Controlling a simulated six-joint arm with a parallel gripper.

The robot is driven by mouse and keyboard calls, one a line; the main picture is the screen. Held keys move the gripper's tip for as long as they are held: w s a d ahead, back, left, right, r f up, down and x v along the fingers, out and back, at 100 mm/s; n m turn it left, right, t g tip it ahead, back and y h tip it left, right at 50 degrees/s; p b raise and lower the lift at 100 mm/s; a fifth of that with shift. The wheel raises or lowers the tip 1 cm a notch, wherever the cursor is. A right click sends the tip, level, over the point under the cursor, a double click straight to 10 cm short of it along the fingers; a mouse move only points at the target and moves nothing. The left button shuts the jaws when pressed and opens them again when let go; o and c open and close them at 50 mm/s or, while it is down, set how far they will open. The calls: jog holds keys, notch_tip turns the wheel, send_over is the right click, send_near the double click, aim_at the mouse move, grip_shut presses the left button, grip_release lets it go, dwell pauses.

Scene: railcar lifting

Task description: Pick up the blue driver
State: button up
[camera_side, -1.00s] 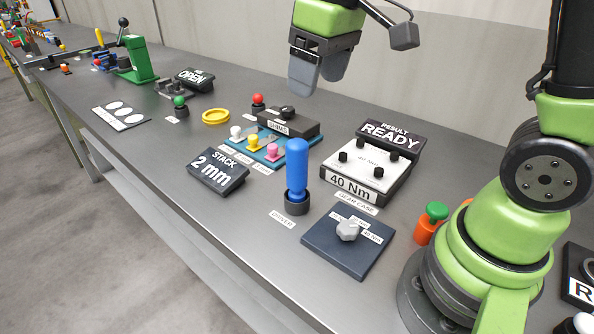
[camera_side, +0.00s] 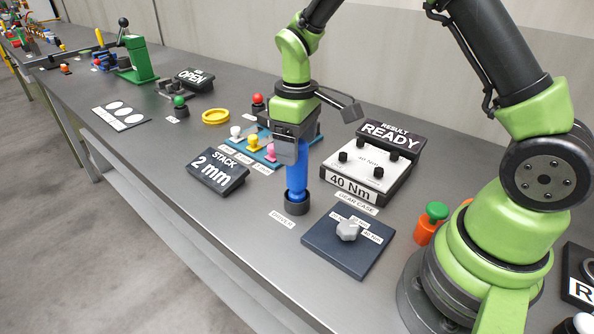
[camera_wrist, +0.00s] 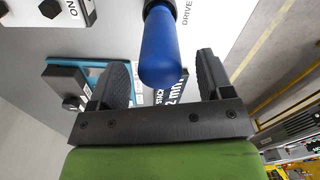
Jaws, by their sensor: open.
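The blue driver (camera_side: 298,172) stands upright in its dark round holder (camera_side: 297,207) on the bench. My gripper (camera_side: 287,152) is at the driver's upper part in the side view, and one finger hides some of its top. In the wrist view the blue driver (camera_wrist: 160,52) shows between the two dark fingers of my gripper (camera_wrist: 162,82). There is a gap on each side, and I see no contact. My gripper is open and empty.
The dark dial plate (camera_side: 349,244) with a grey knob is right of the holder. The gear case tester (camera_side: 366,165) stands behind it. The "2 mm" display (camera_side: 217,172) and colored-button panel (camera_side: 262,150) are to the left. The bench front is clear.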

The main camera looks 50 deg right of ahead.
jog(key=shift+f, duration=0.95)
jog(key=shift+c, duration=0.5)
jog(key=c, duration=0.9)
jog(key=shift+r, duration=0.1)
